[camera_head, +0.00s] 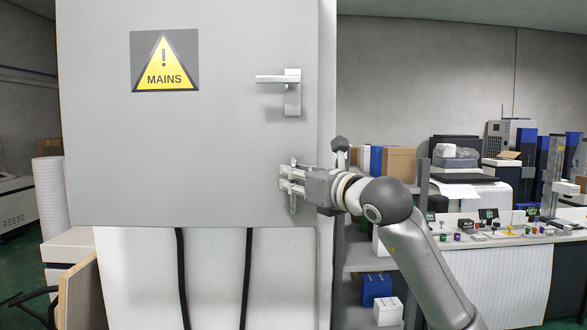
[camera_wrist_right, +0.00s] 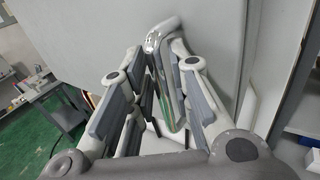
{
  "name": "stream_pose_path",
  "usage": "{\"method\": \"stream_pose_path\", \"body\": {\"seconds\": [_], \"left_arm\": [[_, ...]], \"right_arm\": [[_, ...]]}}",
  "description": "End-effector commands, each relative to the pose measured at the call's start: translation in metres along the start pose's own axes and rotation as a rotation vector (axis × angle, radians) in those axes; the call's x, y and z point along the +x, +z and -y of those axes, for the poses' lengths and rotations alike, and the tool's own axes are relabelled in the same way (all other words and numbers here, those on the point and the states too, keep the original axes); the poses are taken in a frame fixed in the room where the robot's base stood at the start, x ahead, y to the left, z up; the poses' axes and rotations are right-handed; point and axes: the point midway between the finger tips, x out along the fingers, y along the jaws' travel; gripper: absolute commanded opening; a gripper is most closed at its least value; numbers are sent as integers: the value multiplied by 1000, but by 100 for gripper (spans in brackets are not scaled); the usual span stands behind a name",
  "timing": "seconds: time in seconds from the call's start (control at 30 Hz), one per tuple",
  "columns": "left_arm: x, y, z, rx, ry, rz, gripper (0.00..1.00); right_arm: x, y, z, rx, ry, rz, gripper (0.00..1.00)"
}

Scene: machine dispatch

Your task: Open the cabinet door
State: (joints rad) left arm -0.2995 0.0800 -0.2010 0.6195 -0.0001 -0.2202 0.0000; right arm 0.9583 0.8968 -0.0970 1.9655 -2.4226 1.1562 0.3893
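The cabinet door (camera_head: 220,140) is a pale grey panel with a yellow MAINS warning sign (camera_head: 165,62). It looks closed in the head view. Its silver lever handle (camera_head: 292,90) is near the right edge, with the lever level and pointing left. My right gripper (camera_head: 288,187) is in front of the door's lower right part, below the handle and apart from it. In the right wrist view the fingers (camera_wrist_right: 165,95) are spread, with the grey panel (camera_wrist_right: 115,30) behind them. My left gripper is out of view.
Black cables (camera_head: 182,280) hang below the door. A wooden board (camera_head: 80,295) leans at lower left. To the right are a shelf with a blue box (camera_head: 376,288), a cardboard box (camera_head: 398,164) and a workbench (camera_head: 510,240) with small parts.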

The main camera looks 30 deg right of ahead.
Motion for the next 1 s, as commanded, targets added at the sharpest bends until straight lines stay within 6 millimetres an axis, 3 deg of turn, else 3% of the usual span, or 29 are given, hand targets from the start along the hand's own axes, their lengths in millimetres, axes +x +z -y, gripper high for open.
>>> {"method": "stream_pose_path", "body": {"seconds": [0.37,0.53,1.0], "left_arm": [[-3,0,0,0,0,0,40],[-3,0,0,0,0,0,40],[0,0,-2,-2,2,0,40]], "right_arm": [[7,-1,0,0,0,-1,19],[7,-1,0,0,0,-1,0],[2,-2,-3,-1,8,0,0]]}}
